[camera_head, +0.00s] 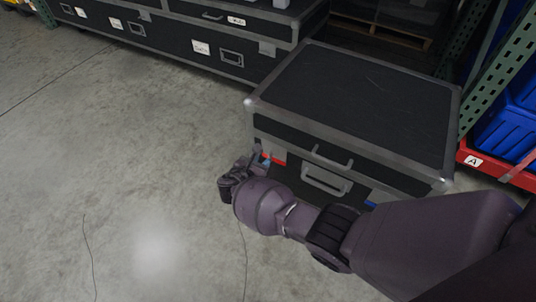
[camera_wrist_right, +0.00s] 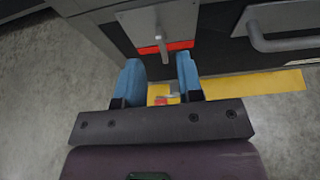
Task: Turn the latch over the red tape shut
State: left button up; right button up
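The black case (camera_head: 355,95) with grey metal edges stands at the centre right of the head view. Red tape (camera_head: 278,161) shows on its front left; it also shows in the right wrist view (camera_wrist_right: 180,45). The latch (camera_wrist_right: 160,40) is a grey lever on a metal plate, pointing down across the tape. In the head view my right gripper (camera_head: 262,158) hides most of the latch. My right gripper (camera_wrist_right: 160,72) is open, its two blue fingers just below the lever and either side of its line. Nothing is visibly held. My left gripper is not in view.
A grey handle (camera_head: 326,180) is to the right of the latch, and blue tape (camera_head: 370,204) lies further right. A yellow strip (camera_wrist_right: 250,86) runs below the case front. Blue bins (camera_head: 508,125) on a rack stand at right. The floor at left is clear.

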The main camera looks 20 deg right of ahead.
aim_at(268, 155)
jog(key=shift+b+x, duration=1)
jog(key=shift+x, duration=2.3)
jog(key=shift+s+f, duration=0.1)
grip_shut()
